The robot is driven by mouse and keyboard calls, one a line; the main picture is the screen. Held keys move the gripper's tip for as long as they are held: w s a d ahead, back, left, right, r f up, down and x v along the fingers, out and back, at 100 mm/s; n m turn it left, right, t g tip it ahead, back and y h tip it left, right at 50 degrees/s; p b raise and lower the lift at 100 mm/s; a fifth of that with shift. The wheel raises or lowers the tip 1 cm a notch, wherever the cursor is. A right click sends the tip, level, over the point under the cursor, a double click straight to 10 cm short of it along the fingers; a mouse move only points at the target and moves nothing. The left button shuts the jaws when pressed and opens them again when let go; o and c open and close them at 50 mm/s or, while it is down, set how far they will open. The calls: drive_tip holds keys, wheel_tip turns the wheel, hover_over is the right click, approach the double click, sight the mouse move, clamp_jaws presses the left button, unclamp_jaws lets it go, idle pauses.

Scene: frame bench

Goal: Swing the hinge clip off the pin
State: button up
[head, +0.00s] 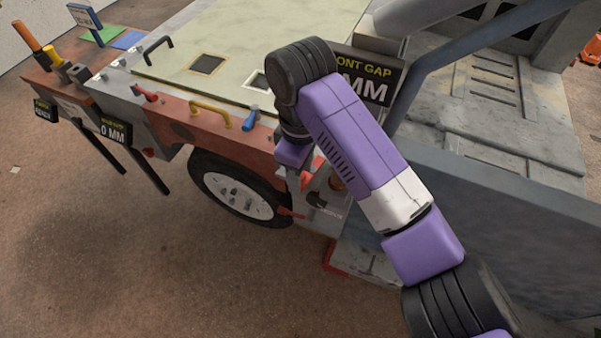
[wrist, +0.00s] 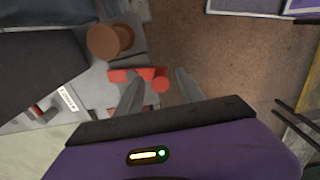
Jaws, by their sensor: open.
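In the wrist view my gripper (wrist: 158,73) is open, its two grey fingers apart. A red bar (wrist: 122,75) with a round red end (wrist: 160,84) lies in the view of the fingers. The left finger crosses in front of the bar, and the round end shows between the fingers. I cannot tell whether they touch. This red part looks like the hinge clip, but its pin is not clearly visible. In the head view my gripper (head: 304,176) points down at the cart's front corner, mostly hidden by my wrist.
A copper-brown round knob (wrist: 106,42) stands beside the red bar. The cart has a wheel (head: 238,195), a yellow handle (head: 210,112), a blue-handled part (head: 250,118) and a gap display sign (head: 368,75). Open floor (head: 120,250) lies at the lower left.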

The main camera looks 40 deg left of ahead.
wheel_tip(320, 180, up, 7)
drive_tip(key=shift+f, duration=0.1)
idle(0.7)
